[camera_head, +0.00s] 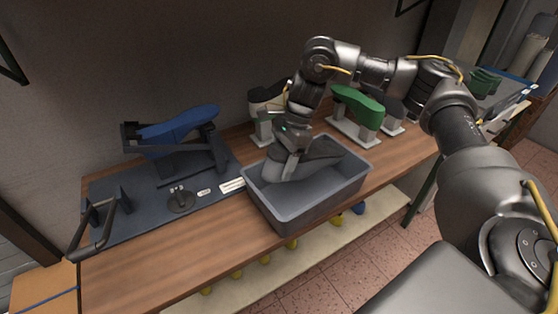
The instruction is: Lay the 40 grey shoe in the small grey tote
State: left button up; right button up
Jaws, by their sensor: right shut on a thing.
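The small grey tote (322,205) stands on the wooden bench, right of the middle. My right gripper (289,168) points down over it and is shut on the grey shoe (318,155). The shoe lies lengthwise within the tote's outline, its far end near the back right wall. I cannot tell whether it touches the tote's floor. The size mark on it cannot be read. My left gripper is not in view.
A blue last sits on a dark fixture (178,130) on a dark mat (130,215) at left. Behind the tote stand a green last (358,105) on grey supports and a pale last (265,97). The bench's front left wood (180,260) is clear.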

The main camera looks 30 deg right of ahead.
dwell(0.3)
jog(key=o, duration=1.3)
jog(key=v, duration=1.1)
jog(key=shift+p, duration=0.4)
jog(key=shift+a+f, duration=0.1)
jog(key=shift+a, duration=0.1)
